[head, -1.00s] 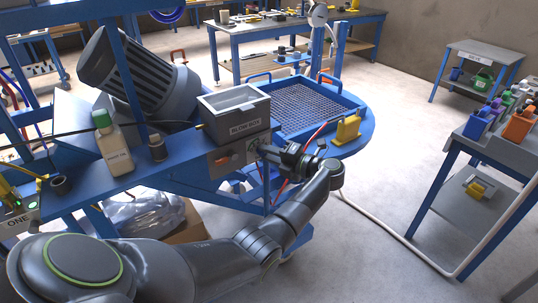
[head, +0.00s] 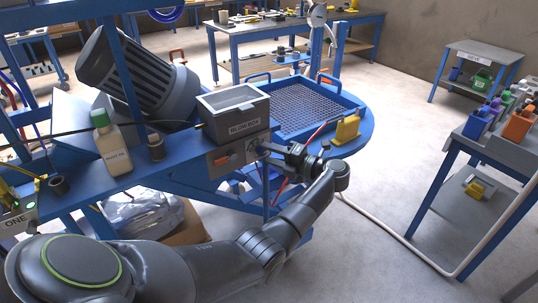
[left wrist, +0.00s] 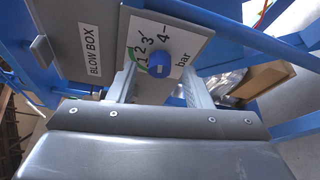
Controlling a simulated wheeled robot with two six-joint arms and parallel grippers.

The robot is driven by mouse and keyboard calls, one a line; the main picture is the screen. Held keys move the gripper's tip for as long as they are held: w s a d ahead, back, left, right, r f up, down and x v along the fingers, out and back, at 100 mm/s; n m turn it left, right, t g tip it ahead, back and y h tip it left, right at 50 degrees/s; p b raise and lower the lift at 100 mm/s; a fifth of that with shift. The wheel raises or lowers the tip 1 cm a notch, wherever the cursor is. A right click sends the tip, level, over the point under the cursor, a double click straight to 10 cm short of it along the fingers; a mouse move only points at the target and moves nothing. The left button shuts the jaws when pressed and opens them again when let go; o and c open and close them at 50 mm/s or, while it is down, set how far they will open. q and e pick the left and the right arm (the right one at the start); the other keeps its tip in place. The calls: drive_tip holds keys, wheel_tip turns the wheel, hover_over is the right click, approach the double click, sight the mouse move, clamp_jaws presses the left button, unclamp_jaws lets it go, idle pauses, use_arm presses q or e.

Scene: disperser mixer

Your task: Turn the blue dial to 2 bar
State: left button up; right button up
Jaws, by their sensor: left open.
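The blue dial (left wrist: 159,64) sits on a white scale plate (left wrist: 178,42) marked 1, 2, 3, 4 and bar, with a green band near the low numbers. A small white mark shows on the dial, but I cannot tell which number it points to. My left gripper (left wrist: 161,76) is open, with one finger on each side of the dial; I cannot tell if they touch it. In the head view, my left gripper (head: 266,151) is at the front panel of the blow box (head: 237,112) and hides the dial.
An orange switch (head: 222,160) is on the panel left of my gripper. A bottle (head: 111,146) and a dark small jar (head: 156,149) stand on the blue bench. A yellow object (head: 347,130) stands by the mesh tray (head: 318,108).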

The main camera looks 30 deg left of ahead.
use_arm(q)
drive_tip(key=d+r+b, duration=0.1)
drive_tip(key=d+b, duration=0.3)
drive_tip(key=d, duration=1.2)
drive_tip(key=shift+r+b, duration=0.15)
drive_tip(key=shift+b, duration=0.2)
